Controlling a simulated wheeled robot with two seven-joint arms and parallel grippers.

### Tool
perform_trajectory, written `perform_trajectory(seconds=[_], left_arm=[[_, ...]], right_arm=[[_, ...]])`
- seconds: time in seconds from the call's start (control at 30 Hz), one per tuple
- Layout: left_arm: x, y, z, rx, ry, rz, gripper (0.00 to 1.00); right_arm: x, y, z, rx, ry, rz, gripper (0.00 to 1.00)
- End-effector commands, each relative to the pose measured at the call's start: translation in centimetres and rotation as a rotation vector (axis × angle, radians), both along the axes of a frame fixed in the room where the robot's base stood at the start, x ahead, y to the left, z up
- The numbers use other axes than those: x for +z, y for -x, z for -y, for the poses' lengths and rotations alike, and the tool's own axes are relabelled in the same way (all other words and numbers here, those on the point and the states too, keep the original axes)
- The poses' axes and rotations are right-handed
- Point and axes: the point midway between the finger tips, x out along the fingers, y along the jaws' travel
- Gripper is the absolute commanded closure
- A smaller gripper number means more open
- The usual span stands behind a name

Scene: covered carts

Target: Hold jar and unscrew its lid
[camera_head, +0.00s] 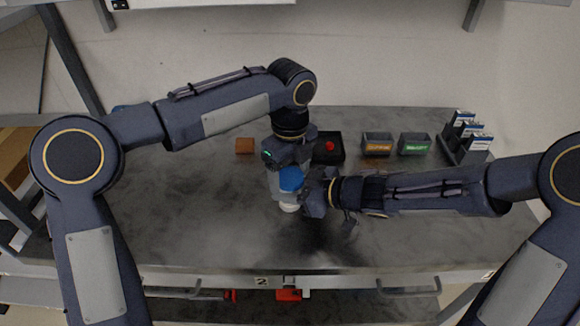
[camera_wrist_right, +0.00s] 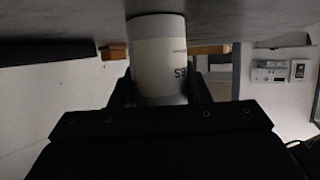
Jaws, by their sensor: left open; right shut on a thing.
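The jar is white with a blue lid (camera_head: 291,179); its white body (camera_head: 289,207) shows just below the lid in the head view. My right gripper (camera_head: 306,195) comes in from the right and is shut around the jar body. In the right wrist view the white, labelled jar (camera_wrist_right: 159,55) sits between the two dark fingers, near the grey tabletop. My left gripper (camera_head: 282,168) is open and points down close to the blue lid. Its fingertips are partly hidden, so I cannot tell whether they touch the lid.
Behind the grippers on the grey table (camera_head: 200,215) are a brown block (camera_head: 244,146), a black tray (camera_head: 327,160) with a red object (camera_head: 330,146), an orange-labelled bin (camera_head: 377,144), a green-labelled bin (camera_head: 414,144) and a rack (camera_head: 452,150) of white-blue boxes. The table's left and front are clear.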

Motion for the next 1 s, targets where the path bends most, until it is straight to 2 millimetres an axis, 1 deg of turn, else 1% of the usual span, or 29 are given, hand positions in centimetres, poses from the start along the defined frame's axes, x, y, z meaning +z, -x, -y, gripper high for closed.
perform_trajectory(seconds=[0.03,0.3,0.37,0.4,0.47,0.53,0.57,0.7,0.8,0.9,1.0], left_arm=[[0.01,-0.01,-0.01,0.0,0.0,0.0,0.28],[0.03,-0.01,-0.02,0.001,0.0,0.0,0.64],[0.03,-0.01,-0.02,0.001,0.0,0.0,0.71],[0.03,-0.01,-0.02,0.001,0.0,0.0,0.74],[0.04,-0.01,-0.02,0.009,-0.001,0.001,0.74],[0.06,-0.02,-0.04,0.068,-0.002,0.002,0.74],[0.1,-0.01,-0.01,0.113,-0.003,0.003,0.74],[0.13,0.0,0.01,0.383,-0.002,0.003,0.74],[0.11,-0.01,-0.01,0.524,-0.001,0.002,0.74],[0.08,-0.03,-0.04,0.583,-0.001,0.001,0.74],[0.07,-0.04,-0.06,0.588,-0.001,0.0,0.74]], right_arm=[[0.0,0.0,0.0,0.0,0.0,0.0,1.0],[0.0,0.0,0.0,0.0,0.0,0.0,1.0],[0.0,0.0,0.0,0.0,0.0,0.0,1.0],[0.0,0.0,0.0,0.0,0.0,0.0,1.0],[0.0,0.0,0.0,0.0,0.0,0.0,1.0],[0.0,0.0,0.0,0.0,0.0,0.0,1.0],[0.0,0.0,0.0,0.0,0.0,0.0,1.0],[0.0,0.0,0.0,0.0,0.0,0.0,1.0],[-0.01,0.0,0.0,0.0,0.0,0.0,1.0],[-0.01,0.0,0.0,0.0,0.0,0.0,1.0],[-0.01,0.0,0.0,0.0,0.0,0.0,1.0]])
